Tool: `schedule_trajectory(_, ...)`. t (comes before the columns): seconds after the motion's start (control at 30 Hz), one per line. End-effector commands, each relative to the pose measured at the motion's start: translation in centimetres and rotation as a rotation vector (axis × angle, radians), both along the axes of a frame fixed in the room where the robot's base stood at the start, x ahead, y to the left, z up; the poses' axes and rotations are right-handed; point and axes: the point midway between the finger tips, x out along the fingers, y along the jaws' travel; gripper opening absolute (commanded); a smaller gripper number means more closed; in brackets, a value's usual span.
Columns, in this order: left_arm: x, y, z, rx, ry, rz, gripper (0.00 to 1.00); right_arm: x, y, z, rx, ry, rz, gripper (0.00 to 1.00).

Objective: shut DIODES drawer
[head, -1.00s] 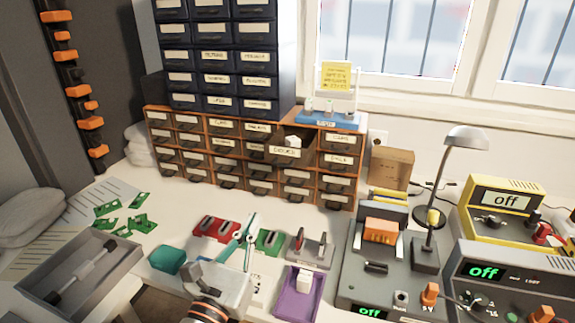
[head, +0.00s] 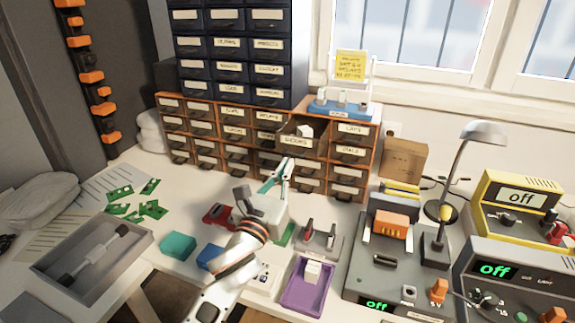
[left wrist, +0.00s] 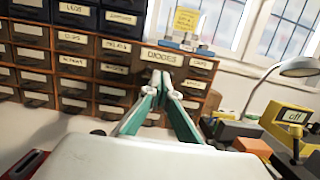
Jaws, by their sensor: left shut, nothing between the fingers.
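The DIODES drawer (head: 295,142) stands pulled out of the brown and orange drawer cabinet (head: 376,158). A small white item (head: 305,131) shows in its open top. My left gripper (head: 284,167) is shut and empty, its teal fingers just below and in front of the drawer in the head view. In the left wrist view the closed fingertips (left wrist: 160,78) point at the lower part of the DIODES drawer front (left wrist: 160,57), close to it; I cannot tell whether they touch. My right gripper is not in view.
A dark blue drawer cabinet (head: 230,45) stands above the brown one. A blue stand (head: 340,110) with a yellow note sits on top. The bench holds a grey tray (head: 90,258), a purple tray (head: 306,285), a desk lamp (head: 484,132) and instruments reading off (head: 495,269).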

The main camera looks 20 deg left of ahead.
Motion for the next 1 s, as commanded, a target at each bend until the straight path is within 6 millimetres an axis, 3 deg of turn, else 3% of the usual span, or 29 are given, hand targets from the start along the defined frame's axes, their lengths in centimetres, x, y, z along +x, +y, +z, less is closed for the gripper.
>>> schedule_trajectory(0.17, 1.3, 0.0, 0.2, -0.001, 0.0, 0.0, 0.0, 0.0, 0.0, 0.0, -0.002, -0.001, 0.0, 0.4)
schedule_trajectory(0.63, 1.9, -0.1, 0.3, 0.001, -0.001, 0.0, 0.0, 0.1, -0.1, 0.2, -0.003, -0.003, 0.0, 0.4)
schedule_trajectory(0.77, 3.9, -0.2, 0.6, 0.004, -0.003, 0.0, 0.0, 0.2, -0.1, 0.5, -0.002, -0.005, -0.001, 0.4)
schedule_trajectory(1.0, 9.3, -0.3, 0.5, 0.004, -0.002, 0.0, 0.0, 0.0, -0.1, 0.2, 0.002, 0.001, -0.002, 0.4)
